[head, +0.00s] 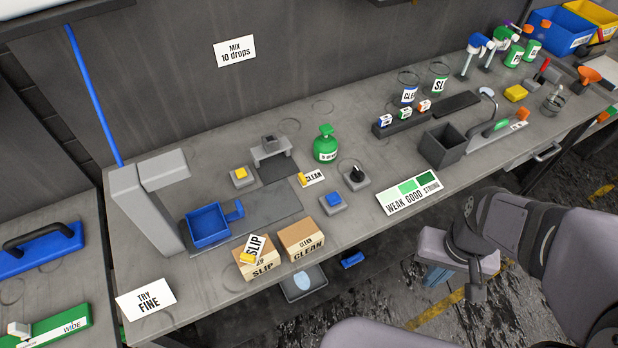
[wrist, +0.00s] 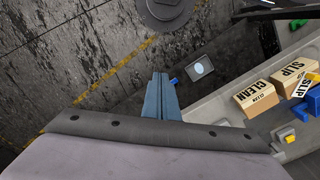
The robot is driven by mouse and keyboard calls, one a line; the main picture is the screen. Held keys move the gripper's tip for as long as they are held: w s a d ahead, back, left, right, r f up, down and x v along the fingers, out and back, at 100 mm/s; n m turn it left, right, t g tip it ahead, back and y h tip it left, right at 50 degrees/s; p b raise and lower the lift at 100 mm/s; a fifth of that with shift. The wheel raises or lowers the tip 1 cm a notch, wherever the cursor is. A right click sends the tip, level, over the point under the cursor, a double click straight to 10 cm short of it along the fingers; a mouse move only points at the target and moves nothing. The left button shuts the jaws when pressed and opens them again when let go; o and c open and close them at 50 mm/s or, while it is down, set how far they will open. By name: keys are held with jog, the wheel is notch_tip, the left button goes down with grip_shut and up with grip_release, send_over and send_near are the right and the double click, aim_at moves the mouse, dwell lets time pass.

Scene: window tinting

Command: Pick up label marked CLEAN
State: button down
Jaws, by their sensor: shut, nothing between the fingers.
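The CLEAN label (head: 314,177) is a small white card with a yellow block at its left end. My gripper (head: 438,276) is beyond the bench's front edge, over the floor, right of and well apart from the label. In the wrist view its bluish fingers (wrist: 161,95) are together and empty. A cardboard box marked CLEAN (head: 301,241) stands at the bench's front edge, also in the wrist view (wrist: 257,96). The loose CLEAN label is not seen in the wrist view.
A SLIP label (head: 255,247) rests on the SLIP box (head: 257,265). Near the CLEAN label are a green bottle (head: 325,146), a blue-button box (head: 333,202), a yellow-button box (head: 241,176) and a black-knob box (head: 356,174). A WEAK GOOD STRONG card (head: 408,194) lies at the front.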

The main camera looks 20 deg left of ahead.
jog(key=c, duration=1.7)
grip_release()
jog(key=shift+w, duration=0.1)
